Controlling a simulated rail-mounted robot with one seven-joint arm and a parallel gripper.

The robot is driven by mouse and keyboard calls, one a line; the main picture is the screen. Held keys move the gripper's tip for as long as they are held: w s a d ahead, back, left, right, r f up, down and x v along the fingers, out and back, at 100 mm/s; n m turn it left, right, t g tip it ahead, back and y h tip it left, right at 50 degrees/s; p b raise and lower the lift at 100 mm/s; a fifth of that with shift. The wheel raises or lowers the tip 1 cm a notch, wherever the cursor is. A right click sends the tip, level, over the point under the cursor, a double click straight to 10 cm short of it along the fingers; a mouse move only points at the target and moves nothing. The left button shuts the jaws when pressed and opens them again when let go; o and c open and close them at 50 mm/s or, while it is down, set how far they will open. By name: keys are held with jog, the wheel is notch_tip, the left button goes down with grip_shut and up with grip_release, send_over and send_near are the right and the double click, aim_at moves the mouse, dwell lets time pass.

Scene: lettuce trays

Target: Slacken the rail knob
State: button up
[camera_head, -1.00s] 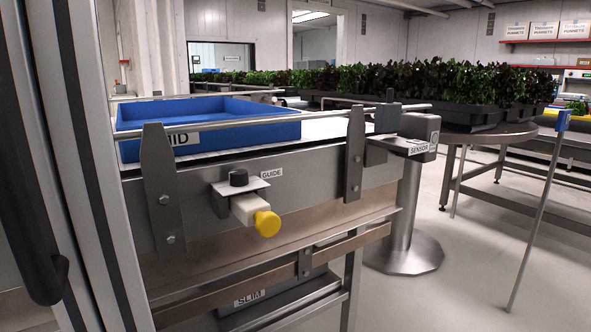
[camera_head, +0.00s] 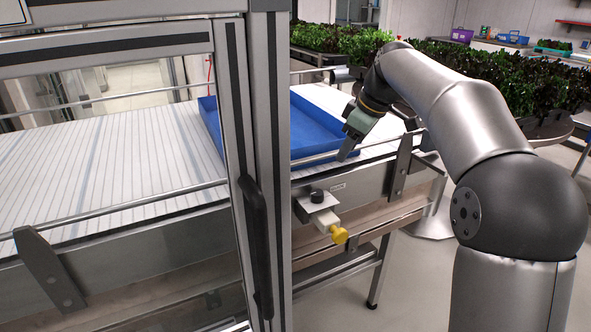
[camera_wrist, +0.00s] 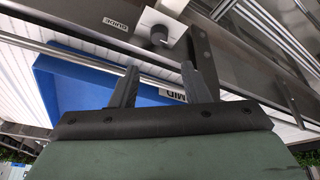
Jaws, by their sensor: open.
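The guide bracket (camera_head: 326,215) on the conveyor's side carries a black knob (camera_head: 317,195) on top and a yellow knob (camera_head: 339,235) at its outer end. I cannot tell for sure which of them is the rail knob. A "GUIDE" label (camera_wrist: 115,24) sits beside the black knob in the wrist view (camera_wrist: 159,34). My gripper (camera_head: 347,152) is above the rail and the near edge of the blue tray, up and right of the bracket. In the wrist view its two fingers (camera_wrist: 158,76) are apart and empty, with the black knob beyond their tips, not touching.
The blue tray (camera_head: 212,125), labelled "MID", rests on the white belt (camera_head: 110,165). A metal rail (camera_head: 316,159) runs along the belt's near side on upright brackets (camera_head: 402,165). A grey door frame with a black handle (camera_head: 257,235) stands left of the bracket.

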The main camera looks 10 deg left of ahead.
aim_at(318, 193)
jog(key=b+x, duration=0.1)
jog(key=x, duration=0.4)
jog(key=b+x, duration=0.1)
jog(key=x, duration=0.5)
jog(key=b+x, duration=0.1)
jog(key=x, duration=0.5)
jog(key=shift+w+a+r, duration=0.2)
jog(key=shift+a, duration=0.15)
jog(key=c, duration=0.7)
